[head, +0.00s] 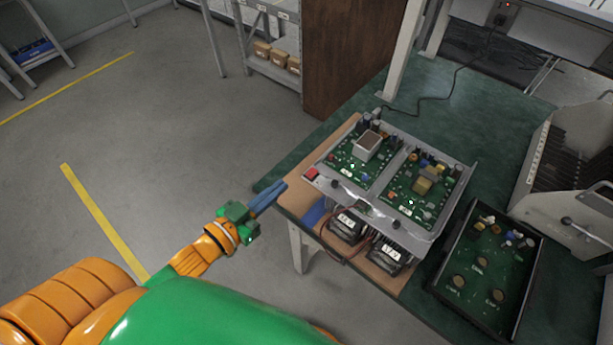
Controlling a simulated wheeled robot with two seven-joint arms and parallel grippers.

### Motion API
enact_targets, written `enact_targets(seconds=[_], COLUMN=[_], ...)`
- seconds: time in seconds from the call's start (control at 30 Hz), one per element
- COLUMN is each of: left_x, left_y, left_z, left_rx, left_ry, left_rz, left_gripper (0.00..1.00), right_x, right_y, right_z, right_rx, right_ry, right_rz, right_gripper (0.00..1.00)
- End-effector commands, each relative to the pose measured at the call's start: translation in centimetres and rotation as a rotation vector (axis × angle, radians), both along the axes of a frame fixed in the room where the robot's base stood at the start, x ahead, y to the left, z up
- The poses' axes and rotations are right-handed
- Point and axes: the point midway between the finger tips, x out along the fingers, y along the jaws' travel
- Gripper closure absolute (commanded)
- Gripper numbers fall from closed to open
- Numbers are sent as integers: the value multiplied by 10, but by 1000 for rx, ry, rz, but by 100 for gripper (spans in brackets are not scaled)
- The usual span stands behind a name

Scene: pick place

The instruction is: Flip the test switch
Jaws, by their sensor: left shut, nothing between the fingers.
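A test fixture (395,216) with two green circuit boards stands on a wooden board at the table's near left corner. A small red switch (311,173) sits at the left end of its metal frame; whether it is on or off is too small to tell. My left gripper (284,186) is shut and empty. Its blue fingers point right, toward the wooden board's left edge, and appear to be short of the red switch. My right gripper is not in view.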

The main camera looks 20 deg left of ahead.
Motion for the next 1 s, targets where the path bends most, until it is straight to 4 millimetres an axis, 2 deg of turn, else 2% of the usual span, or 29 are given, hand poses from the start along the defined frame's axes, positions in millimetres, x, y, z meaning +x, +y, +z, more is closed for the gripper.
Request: enact_targets(seconds=[0.17,0.27,0.67,0.8,1.0], left_x=[3,14,94,97,98], left_y=[-1,-4,-34,-35,-35], left_z=[-1,-1,-12,-39,-53], left_rx=[1,0,2,1,2], left_ry=[1,-1,-1,5,4], left_rz=[2,2,3,3,3], left_gripper=[100,100,100,100,100], right_x=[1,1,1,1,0], right_y=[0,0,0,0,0], right_z=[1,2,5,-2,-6], right_rx=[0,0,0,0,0], right_ry=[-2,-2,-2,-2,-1], right_rz=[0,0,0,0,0], right_gripper=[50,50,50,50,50])
